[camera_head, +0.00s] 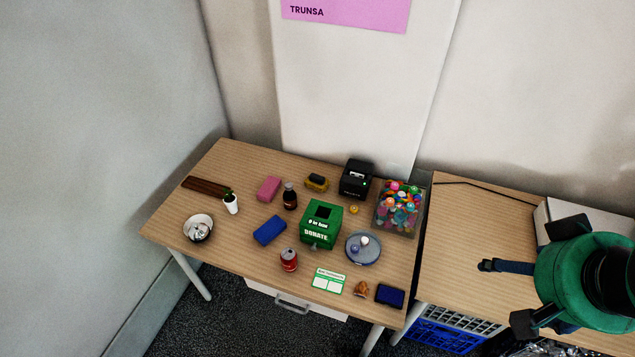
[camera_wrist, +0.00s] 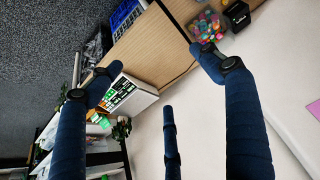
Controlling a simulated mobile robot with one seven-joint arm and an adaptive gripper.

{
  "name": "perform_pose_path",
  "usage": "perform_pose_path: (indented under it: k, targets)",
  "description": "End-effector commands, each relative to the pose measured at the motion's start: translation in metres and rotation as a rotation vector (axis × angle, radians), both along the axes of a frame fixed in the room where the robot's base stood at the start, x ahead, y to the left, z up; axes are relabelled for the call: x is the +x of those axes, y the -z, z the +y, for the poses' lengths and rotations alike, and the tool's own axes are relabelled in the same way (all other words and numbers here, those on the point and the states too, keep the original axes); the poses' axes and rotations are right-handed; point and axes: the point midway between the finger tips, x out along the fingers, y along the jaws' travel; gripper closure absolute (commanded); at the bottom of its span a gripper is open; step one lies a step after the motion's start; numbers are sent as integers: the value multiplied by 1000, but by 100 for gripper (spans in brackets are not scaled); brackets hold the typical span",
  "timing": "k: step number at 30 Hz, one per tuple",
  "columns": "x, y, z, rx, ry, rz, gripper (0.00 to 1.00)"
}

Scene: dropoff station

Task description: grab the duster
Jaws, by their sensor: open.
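A small yellow-and-black block (camera_head: 316,183) lies near the back of the left table, between a dark bottle and a black printer. It looks most like the duster, but it is too small to be sure. My gripper (camera_head: 507,293) is at the right, over the right-hand table, well apart from that block. In the wrist view my gripper (camera_wrist: 153,65) has its dark blue fingers spread wide with nothing between them. The block is not visible in the wrist view.
The left table (camera_head: 160,232) also bears a dark bottle (camera_head: 290,198), black printer (camera_head: 356,180), pink block (camera_head: 268,188), blue block (camera_head: 270,230), green donation box (camera_head: 318,225) and tub of colourful items (camera_head: 397,208). A white box (camera_head: 565,210) stands on the right table (camera_head: 450,240).

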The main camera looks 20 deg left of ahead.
Motion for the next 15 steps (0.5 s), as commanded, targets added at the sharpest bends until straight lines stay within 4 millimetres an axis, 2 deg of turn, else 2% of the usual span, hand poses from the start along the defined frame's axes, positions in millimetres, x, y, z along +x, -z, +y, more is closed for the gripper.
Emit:
perform_pose_path:
  k: [2,3,15]
  targets:
    - [0,0,0,0,0,0,21]
    - [0,0,0,0,0,0,27]
    - [4,-2,1,0,1,1,27]
